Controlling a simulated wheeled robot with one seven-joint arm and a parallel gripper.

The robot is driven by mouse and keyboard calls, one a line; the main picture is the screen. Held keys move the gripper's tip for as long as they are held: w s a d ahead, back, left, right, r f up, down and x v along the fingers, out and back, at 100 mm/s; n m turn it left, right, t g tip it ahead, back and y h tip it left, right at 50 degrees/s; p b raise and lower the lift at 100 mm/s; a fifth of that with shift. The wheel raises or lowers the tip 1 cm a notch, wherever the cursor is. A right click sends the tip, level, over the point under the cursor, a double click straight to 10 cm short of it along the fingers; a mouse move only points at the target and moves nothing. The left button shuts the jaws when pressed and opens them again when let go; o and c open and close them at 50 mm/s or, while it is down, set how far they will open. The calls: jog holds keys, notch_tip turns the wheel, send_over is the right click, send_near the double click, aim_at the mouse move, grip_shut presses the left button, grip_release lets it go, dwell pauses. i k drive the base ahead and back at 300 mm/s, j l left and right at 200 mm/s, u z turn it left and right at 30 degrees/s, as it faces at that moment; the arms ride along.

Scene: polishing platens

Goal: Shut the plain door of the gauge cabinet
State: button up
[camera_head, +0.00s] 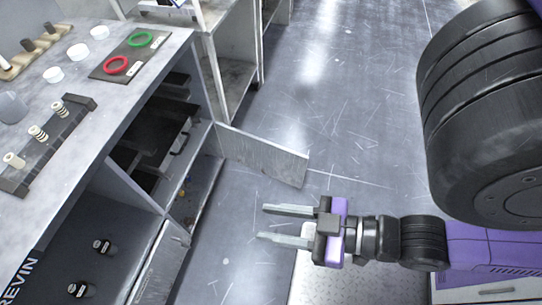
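A plain grey door (262,155) stands open, swung out from the far side of the open cabinet (213,165) under the left bench. Its free edge points right over the floor. A second light panel (160,265) stands at the cabinet's near side; I cannot tell how far it is open. My gripper (262,223) is open and empty, fingers pointing left. In the picture it is below the plain door's free edge and appears apart from it. Dark trays or boxes are on the cabinet's upper shelf, and small items are on the lower one.
The bench top (75,165) holds a red ring (116,65), a green ring (140,39), white cups and a dark rack (48,147). A grey shelf unit (233,75) stands beyond the door. The floor (345,120) right of the door is clear.

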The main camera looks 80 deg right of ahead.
aim_at(281, 164)
jog(key=k+l+u, duration=0.15)
jog(key=k+l, duration=0.15)
jog(key=l, duration=0.15)
jog(key=k+l+u, duration=0.2)
jog(key=k+l, duration=0.1)
jog(key=l, duration=0.3)
jog(key=k+l+u, duration=0.15)
jog(key=l, duration=0.25)
jog(key=k+l, duration=0.1)
jog(key=l, duration=0.35)
jog(key=k+l+u, duration=0.15)
jog(key=l, duration=0.25)
jog(key=k+l, duration=0.1)
jog(key=l, duration=0.25)
jog(key=k+l+u, duration=0.15)
jog(key=l, duration=0.25)
jog(key=k+l, duration=0.1)
jog(key=l, duration=0.25)
jog(key=k+l, duration=0.15)
jog(key=l, duration=0.2)
jog(key=k+l+u, duration=0.1)
jog(key=l, duration=0.25)
jog(key=k+l, duration=0.15)
jog(key=l, duration=0.2)
